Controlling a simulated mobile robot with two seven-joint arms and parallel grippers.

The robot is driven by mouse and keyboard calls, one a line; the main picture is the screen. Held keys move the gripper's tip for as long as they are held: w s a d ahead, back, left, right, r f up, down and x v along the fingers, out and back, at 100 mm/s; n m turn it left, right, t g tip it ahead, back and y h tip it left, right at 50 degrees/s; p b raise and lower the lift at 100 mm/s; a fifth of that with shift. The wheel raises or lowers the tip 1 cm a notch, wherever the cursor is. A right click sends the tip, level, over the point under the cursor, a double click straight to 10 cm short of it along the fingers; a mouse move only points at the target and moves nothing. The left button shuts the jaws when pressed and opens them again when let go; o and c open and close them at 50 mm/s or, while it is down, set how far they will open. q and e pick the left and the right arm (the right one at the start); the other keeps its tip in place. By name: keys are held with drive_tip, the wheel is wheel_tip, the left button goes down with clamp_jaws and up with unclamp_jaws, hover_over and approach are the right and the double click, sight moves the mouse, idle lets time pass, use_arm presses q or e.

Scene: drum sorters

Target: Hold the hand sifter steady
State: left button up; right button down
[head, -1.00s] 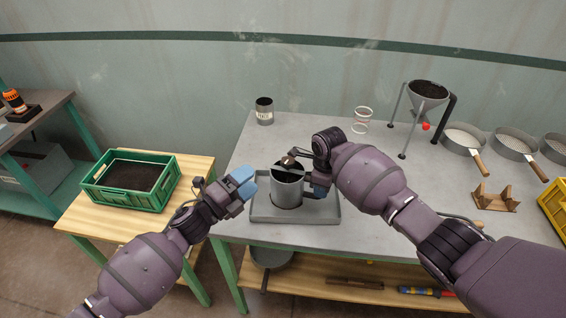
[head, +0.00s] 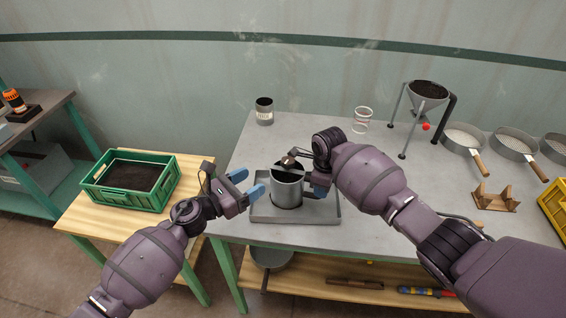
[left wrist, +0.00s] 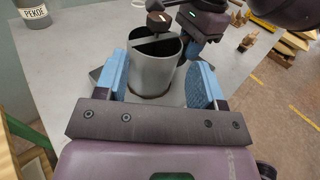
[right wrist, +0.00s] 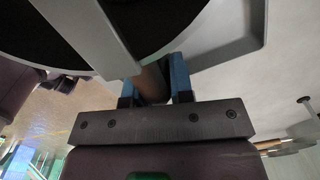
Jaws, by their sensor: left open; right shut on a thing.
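The hand sifter (head: 287,190) is a grey metal cup with a crossbar over its open top and a dark knob (head: 289,160). It stands upright over the grey tray (head: 328,215) at the bench's front. My right gripper (head: 321,188) is shut on its handle (right wrist: 153,84) on the right side. My left gripper (head: 249,183) is open and empty, its fingers pointing at the cup's left side. In the left wrist view the sifter (left wrist: 153,68) shows between the blue fingers; I cannot tell whether they touch it.
A labelled tin (head: 264,111), a clear glass (head: 362,120) and a funnel stand (head: 428,98) are behind. Sieves (head: 465,138) and a wooden cradle (head: 495,197) lie right. A green crate of dark material (head: 131,180) stands on the left table.

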sight(283, 163)
use_arm(q)
drive_tip(key=x, duration=1.1)
drive_tip(key=shift+w+d, duration=0.1)
drive_tip(key=shift+c, duration=0.4)
drive_tip(key=c, duration=0.8)
drive_tip(key=shift+m+g+h, duration=0.3)
drive_tip(key=shift+m+g+h, duration=0.3)
drive_tip(key=shift+m+g, duration=0.1)
drive_tip(key=shift+g, duration=0.2)
drive_tip(key=o, duration=0.9)
